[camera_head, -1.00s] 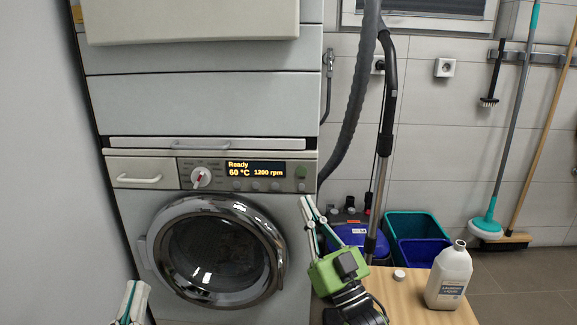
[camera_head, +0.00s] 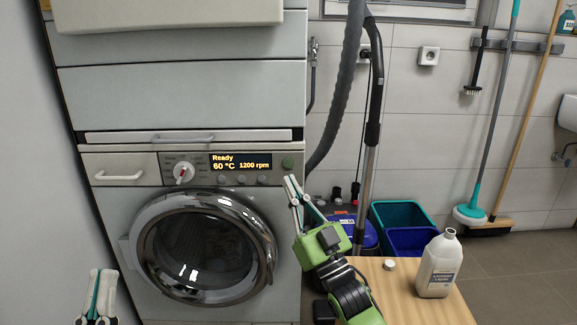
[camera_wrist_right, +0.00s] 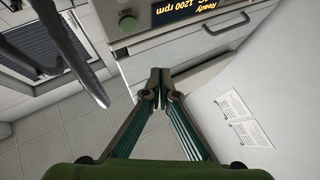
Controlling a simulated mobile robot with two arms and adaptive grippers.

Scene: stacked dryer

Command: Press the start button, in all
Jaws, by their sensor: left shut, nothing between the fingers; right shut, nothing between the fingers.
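The washing machine (camera_head: 112,205) has a lit display (camera_head: 240,161) reading "Ready, 60 °C, 1200 rpm". My left gripper (camera_head: 103,272) is shut and empty, low in front of the machine's left side.
A wooden table (camera_head: 415,302) at the lower right holds a white bottle (camera_head: 440,268) and a cap (camera_head: 389,264). A grey vacuum hose (camera_head: 343,95), a blue vacuum and teal and blue bins (camera_head: 400,214) stand to the right. The machine's round door (camera_head: 205,247) is shut.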

